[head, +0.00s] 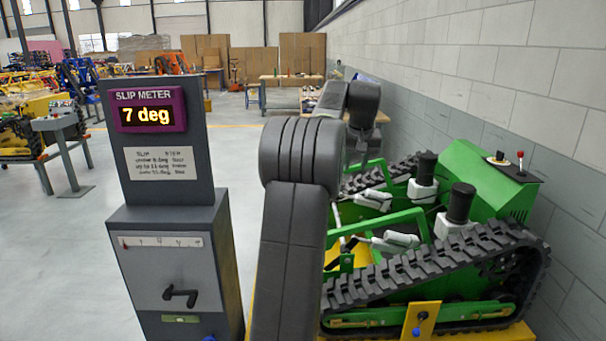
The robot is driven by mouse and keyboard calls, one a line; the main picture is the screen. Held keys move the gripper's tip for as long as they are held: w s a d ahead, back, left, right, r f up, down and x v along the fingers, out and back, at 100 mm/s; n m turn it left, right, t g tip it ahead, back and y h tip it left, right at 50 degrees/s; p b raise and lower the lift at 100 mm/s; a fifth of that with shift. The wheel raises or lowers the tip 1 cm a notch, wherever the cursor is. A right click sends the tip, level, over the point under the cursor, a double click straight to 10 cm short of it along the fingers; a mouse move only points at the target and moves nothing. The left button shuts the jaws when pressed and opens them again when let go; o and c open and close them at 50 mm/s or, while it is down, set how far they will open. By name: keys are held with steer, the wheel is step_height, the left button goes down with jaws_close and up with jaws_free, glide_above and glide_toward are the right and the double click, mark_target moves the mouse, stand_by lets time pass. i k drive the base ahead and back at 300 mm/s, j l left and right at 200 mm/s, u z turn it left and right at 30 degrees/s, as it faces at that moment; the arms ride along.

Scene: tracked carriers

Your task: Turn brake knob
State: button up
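A grey cabinet (219,262) stands at left with a black crank-like handle (180,295) on its front. Another small blue part (209,338) shows at the cabinet's bottom edge, cut off by the frame. I cannot tell which of these is the brake knob. A purple slip meter (147,109) on the cabinet's upright panel reads "7 deg".
A note (161,163) with small, mostly unreadable text is below the meter; a scale strip (161,241) is above the handle. A block wall (490,75) runs close along the right. Workbenches stand far behind. The floor (60,260) left of the cabinet is clear.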

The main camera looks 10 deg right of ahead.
mark_target(499, 155)
steer(key=i+l, duration=0.1)
steer(key=l, duration=1.6)
steer(key=i+l+u, duration=0.1)
steer(key=l, duration=0.8)
steer(key=i+l, duration=0.1)
steer(key=l, duration=0.35)
steer(key=i+l, duration=0.1)
steer(key=l, duration=0.35)
steer(key=i+l, duration=0.1)
steer(key=l, duration=0.4)
steer(key=i+l, duration=0.1)
steer(key=l, duration=0.35)
